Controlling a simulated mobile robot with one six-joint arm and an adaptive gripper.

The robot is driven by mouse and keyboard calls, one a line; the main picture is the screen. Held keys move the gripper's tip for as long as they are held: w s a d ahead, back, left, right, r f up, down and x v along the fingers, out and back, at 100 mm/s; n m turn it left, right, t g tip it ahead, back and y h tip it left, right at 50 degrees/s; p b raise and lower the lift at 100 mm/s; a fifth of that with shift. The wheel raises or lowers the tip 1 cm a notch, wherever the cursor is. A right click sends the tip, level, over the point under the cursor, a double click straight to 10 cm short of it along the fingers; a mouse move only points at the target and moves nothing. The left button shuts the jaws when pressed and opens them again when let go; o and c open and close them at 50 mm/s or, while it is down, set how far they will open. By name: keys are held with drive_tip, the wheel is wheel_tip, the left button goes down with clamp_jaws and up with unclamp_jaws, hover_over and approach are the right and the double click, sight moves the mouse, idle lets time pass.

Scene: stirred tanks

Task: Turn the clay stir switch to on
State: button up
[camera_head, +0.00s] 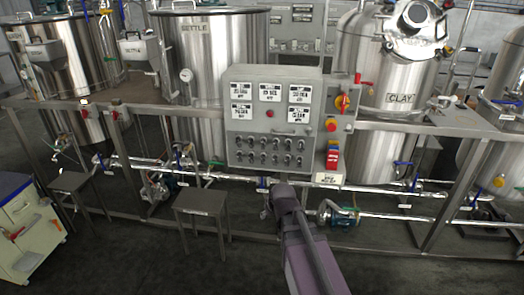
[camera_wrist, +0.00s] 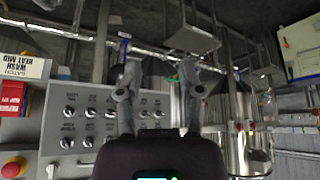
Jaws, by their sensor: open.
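A grey control box (camera_head: 240,140) stands in the middle of the head view. It has several white readouts above two rows of small dark switches (camera_head: 262,150). The switch labels are too small to read there, so I cannot tell which is clay stir. The steel tank marked CLAY (camera_head: 400,98) stands to the right. In the wrist view, turned upside down, the box face (camera_wrist: 60,115) and its pointer knobs (camera_wrist: 70,112) show at left. My gripper (camera_wrist: 160,85) is open and empty, its fingers partly covering the switches; contact is not visible.
A red rocker unit (camera_head: 333,158) hangs below, also in the wrist view (camera_wrist: 14,98). Steel pipes (camera_head: 380,187) and a stool (camera_head: 200,201) stand below. Open floor lies in front.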

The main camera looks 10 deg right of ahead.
drive_tip(key=w+a+n+t+b, duration=0.2)
drive_tip(key=w+t+b, duration=0.5)
drive_tip(key=w, duration=0.5)
drive_tip(key=t+h+b, duration=0.4)
drive_tip(key=t+b, duration=0.5)
approach(263, 143)
drive_tip(key=s, duration=0.3)
drive_tip(key=shift+a+f, duration=0.25)
drive_tip(key=shift+f, duration=0.2)
drive_tip(key=shift+w+y, duration=0.1)
drive_tip(key=shift+y, duration=0.2)
drive_tip(key=p+x, duration=0.4)
drive_tip(key=x, duration=0.9)
drive_tip(key=shift+w+d+r, duration=0.1)
drive_tip(key=shift+w+r, duration=0.05)
drive_tip(key=shift+w, duration=0.1)
clamp_jaws()
drive_tip(key=shift+d, duration=0.1)
